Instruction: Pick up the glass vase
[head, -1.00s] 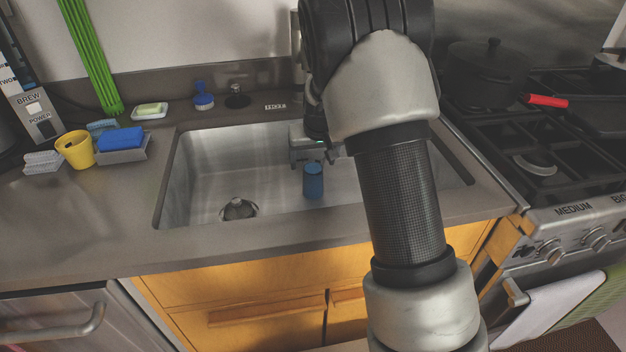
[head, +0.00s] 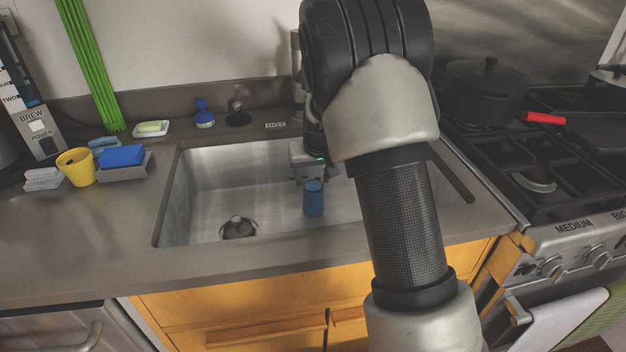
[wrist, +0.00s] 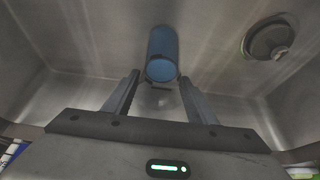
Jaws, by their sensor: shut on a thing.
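The glass vase (head: 313,199) is a small blue cylinder inside the sink, below the end of my gripper (head: 309,179) in the head view. In the wrist view, the blue vase (wrist: 162,54) is at the upper middle, with its near end at the fingertips. My gripper (wrist: 160,77) is shut on the vase, one finger on each side. My arm hides part of the sink's right side in the head view. I cannot tell whether the vase touches the sink floor.
The steel sink (head: 200,195) surrounds the vase, with a drain (head: 238,228) to its left. A yellow cup (head: 77,168) and a blue sponge (head: 122,155) stand on the left counter. A stove with a black pot (head: 487,88) is at the right.

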